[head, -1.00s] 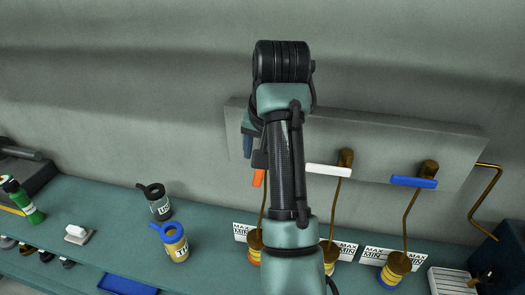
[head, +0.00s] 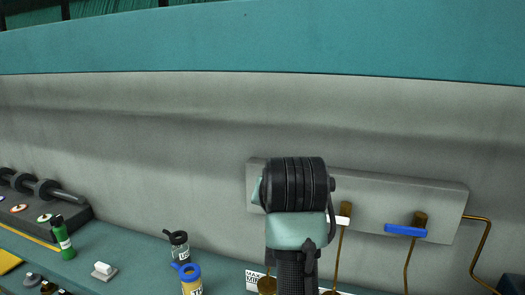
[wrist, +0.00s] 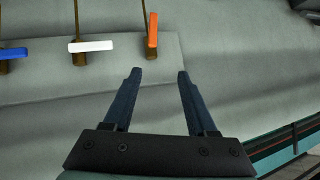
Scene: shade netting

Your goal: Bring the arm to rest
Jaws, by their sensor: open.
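My gripper (wrist: 160,77) shows in the wrist view with its two dark blue fingers spread apart and nothing between them. The fingers point at a grey panel (wrist: 122,60) with levers on the wall. An orange handle (wrist: 152,34) lies just beyond the left fingertip, apart from it. A white handle (wrist: 92,46) and a blue handle (wrist: 14,53) are further left. In the head view my arm stands up in front of the panel (head: 385,196) and hides its left part and the gripper. The blue handle (head: 405,230) and part of the white handle (head: 344,220) show there.
A teal bench (head: 140,270) runs along the wall. The wall above the panel is clear.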

